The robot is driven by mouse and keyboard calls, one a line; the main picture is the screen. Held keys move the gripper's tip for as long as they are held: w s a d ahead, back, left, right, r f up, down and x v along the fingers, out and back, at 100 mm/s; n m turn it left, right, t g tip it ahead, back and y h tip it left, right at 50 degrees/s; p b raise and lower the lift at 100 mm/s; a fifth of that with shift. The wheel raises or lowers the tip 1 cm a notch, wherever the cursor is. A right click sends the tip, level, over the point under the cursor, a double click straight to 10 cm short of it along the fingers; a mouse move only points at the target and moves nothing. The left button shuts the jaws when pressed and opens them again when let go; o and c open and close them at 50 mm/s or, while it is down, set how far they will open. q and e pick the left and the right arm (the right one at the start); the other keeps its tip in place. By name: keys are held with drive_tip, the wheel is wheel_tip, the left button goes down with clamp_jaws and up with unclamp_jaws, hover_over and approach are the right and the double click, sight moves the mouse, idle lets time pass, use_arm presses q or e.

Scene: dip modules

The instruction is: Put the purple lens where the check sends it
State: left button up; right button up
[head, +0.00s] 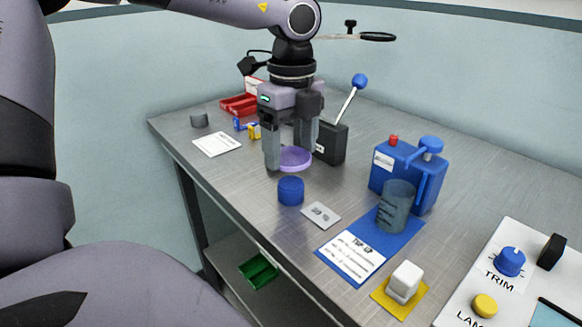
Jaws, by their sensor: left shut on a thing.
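The purple lens (295,159) is a flat round disc. My left gripper (289,158) points down over the table and is shut on it, with a finger on either side. The lens is held near the black lever box and behind the blue cylinder; I cannot tell how far it is above the table. A red tray (238,105) stands at the far left end of the table. A green tray (259,281) sits on the lower shelf. A white printed card (217,144) lies near the left edge, its text too small to read. My right gripper is not in view.
The black lever box (332,145) has a blue-knobbed lever. The blue cylinder (290,191) and a grey plate (320,215) stand in front. A blue machine (428,190), clear beaker (396,207), white block (404,282) and knob panel (490,270) occupy the right.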

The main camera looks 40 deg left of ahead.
sight(291, 156)
use_arm(q)
wheel_tip(291, 156, down, 4)
drive_tip(key=shift+f, duration=0.15)
drive_tip(key=shift+f+b, duration=0.1)
drive_tip(key=shift+b, duration=0.25)
drive_tip(key=o, duration=1.1)
